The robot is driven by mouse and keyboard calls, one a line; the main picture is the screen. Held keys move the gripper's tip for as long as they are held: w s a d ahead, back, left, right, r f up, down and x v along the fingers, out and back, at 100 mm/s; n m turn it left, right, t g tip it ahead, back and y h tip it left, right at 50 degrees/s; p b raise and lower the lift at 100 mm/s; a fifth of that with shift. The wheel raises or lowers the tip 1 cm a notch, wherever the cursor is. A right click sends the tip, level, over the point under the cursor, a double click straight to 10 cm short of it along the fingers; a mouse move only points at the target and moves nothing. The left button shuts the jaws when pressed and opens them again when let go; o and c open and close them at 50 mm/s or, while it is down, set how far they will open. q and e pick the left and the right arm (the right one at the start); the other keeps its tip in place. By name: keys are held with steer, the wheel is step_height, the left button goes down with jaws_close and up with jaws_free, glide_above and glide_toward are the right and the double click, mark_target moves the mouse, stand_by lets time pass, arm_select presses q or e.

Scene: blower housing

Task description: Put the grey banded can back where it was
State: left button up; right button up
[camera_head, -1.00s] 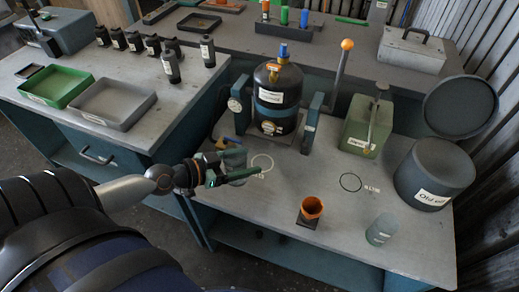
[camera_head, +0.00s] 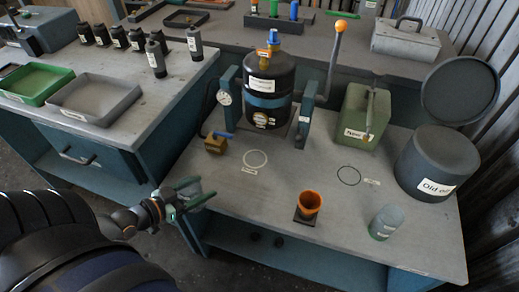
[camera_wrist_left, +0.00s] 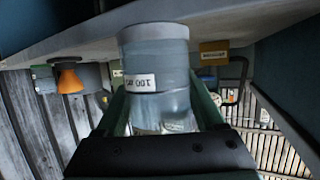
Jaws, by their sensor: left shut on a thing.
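The grey banded can (camera_wrist_left: 158,90) fills the middle of the left wrist view, which looks upside down. It is pale and translucent, with a grey band at one end and a white label that appears inverted. My left gripper (camera_head: 203,191) is shut on it, with a finger on either side in the wrist view. In the head view the gripper is by the left front edge of the bench, and the can is hard to make out there. A white ring mark (camera_head: 256,159) and a black ring mark (camera_head: 348,176) on the bench are both empty. My right gripper is not in view.
A green-banded can (camera_head: 385,222) and an orange funnel cup (camera_head: 308,202) stand near the bench's front. Behind are a black pressure vessel (camera_head: 268,85), a brass-coloured block (camera_head: 215,144), a green canister (camera_head: 362,118) and a dark drum (camera_head: 435,160).

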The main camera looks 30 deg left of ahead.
arm_select(q)
steer(key=w, duration=0.2)
steer(key=w+d, duration=0.1)
steer(key=w, duration=0.2)
steer(key=w+b, duration=0.1)
steer(key=w, duration=0.1)
steer(key=shift+w+d+r, duration=0.15)
steer(key=shift+w+d, duration=0.05)
steer(key=shift+w, duration=0.15)
steer(key=w, duration=0.3)
steer(key=w+d, duration=0.1)
steer(key=w, duration=0.3)
steer(key=w+d, duration=0.1)
steer(key=w, duration=0.3)
steer(key=shift+w+d, duration=0.2)
steer(key=shift+w, duration=0.05)
steer(key=w, duration=0.4)
steer(key=shift+d, duration=0.4)
steer(key=shift+w+f+b, duration=0.15)
steer(key=shift+f+b, duration=0.15)
steer(key=shift+f, duration=0.1)
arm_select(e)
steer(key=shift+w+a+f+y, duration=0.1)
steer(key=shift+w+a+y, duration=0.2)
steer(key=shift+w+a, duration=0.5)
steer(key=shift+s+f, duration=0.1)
